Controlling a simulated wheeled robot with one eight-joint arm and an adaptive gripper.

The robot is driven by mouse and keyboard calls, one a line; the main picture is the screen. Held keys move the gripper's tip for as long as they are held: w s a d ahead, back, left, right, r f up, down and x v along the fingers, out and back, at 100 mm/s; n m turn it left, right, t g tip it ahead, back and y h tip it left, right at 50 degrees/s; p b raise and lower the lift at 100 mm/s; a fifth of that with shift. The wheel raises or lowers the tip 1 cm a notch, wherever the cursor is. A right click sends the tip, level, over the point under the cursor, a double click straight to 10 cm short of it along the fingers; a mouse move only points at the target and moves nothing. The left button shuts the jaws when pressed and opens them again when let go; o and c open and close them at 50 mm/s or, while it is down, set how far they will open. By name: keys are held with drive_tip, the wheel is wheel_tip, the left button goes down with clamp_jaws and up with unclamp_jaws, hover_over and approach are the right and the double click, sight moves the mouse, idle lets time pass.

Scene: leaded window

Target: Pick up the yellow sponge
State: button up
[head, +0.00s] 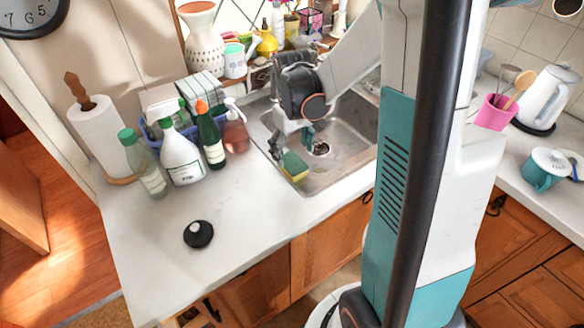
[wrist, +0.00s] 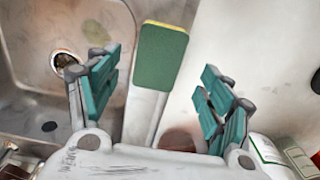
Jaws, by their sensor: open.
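The yellow sponge (head: 294,166) has a green scouring side facing up and lies at the left rim of the sink. In the wrist view the sponge (wrist: 160,58) lies on the rim strip between the basin and the counter. Only a thin yellow edge shows there at its far end. My gripper (head: 291,143) is open and empty, just behind the sponge in the head view. In the wrist view the fingers of my gripper (wrist: 163,85) stand apart on either side of the sponge's near end, not touching it. Their height above it is hard to tell.
The metal sink (head: 335,175) lies right of the sponge. Left are a white spray bottle (head: 182,160), a green bottle (head: 211,142) and an amber soap bottle (head: 235,132). A black round object (head: 198,235) lies on the counter (head: 255,215), which is clear in front of the sponge.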

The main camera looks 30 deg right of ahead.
sight(293, 162)
drive_tip(key=shift+w+d+f+b, duration=0.1)
drive_tip(key=shift+f+b, duration=0.5)
drive_tip(key=shift+f, duration=0.9)
drive_tip(key=shift+w+f+b, duration=0.1)
drive_tip(key=shift+f+b, duration=0.45)
drive_tip(key=shift+f, duration=0.9)
drive_tip(key=shift+c, duration=0.5)
drive_tip(key=c, duration=0.7)
